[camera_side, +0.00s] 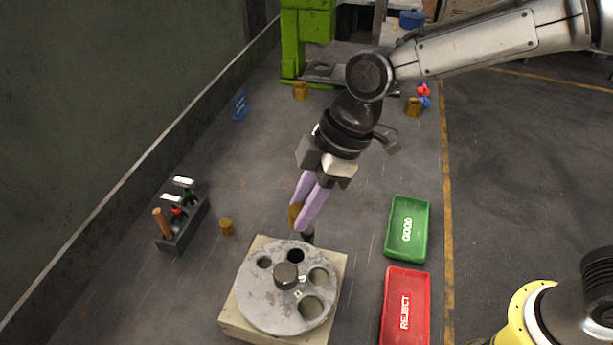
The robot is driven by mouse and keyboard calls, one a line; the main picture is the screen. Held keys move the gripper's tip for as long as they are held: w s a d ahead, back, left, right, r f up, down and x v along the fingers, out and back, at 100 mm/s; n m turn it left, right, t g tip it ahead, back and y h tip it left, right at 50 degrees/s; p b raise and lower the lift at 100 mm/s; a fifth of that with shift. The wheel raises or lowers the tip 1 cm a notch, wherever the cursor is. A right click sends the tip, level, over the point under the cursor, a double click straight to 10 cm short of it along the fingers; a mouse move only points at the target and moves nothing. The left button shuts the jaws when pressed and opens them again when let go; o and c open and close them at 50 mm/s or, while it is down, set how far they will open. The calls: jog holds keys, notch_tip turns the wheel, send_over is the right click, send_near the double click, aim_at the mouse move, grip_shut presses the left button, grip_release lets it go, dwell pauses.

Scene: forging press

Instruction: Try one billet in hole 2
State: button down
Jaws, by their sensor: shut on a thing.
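My gripper (300,216), with two pale purple fingers, is shut on a brown-gold billet (294,214). The fingers partly hide the billet. It is held above and just behind a round grey gauge plate (258,303) on a pale square base (243,325). The plate has several holes of different sizes around a dark central knob (286,274). Small marks beside the holes are too small to read, so I cannot tell which is hole 2. Another billet (227,227) stands on the floor left of the plate.
A green GOOD tray (394,230) and a red REJECT tray (391,310) lie to the right. A dark tool rack (178,238) stands at left. More billets (300,91) (414,107) stand farther back near the green press (307,28). A short black post (307,236) is behind the plate.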

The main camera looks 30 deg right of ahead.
jog(key=shift+n, duration=0.3)
jog(key=shift+s+a+f, duration=0.3)
jog(key=shift+s+f, duration=0.05)
jog(key=shift+f, duration=0.3)
jog(key=shift+s+a+f, duration=0.25)
jog(key=shift+s+f, duration=0.05)
jog(key=shift+f, duration=0.4)
jog(key=shift+s+a+f, duration=0.3)
jog(key=shift+s+f, duration=0.05)
jog(key=shift+f, duration=0.3)
jog(key=shift+f, duration=0.6)
jog(key=shift+c, duration=2.2)
grip_release()
jog(key=w+a+v, duration=0.1)
jog(key=v, duration=0.8)
jog(key=shift+s+d+r, duration=0.2)
jog(key=shift+s+r, duration=0.2)
jog(key=shift+r, duration=0.1)
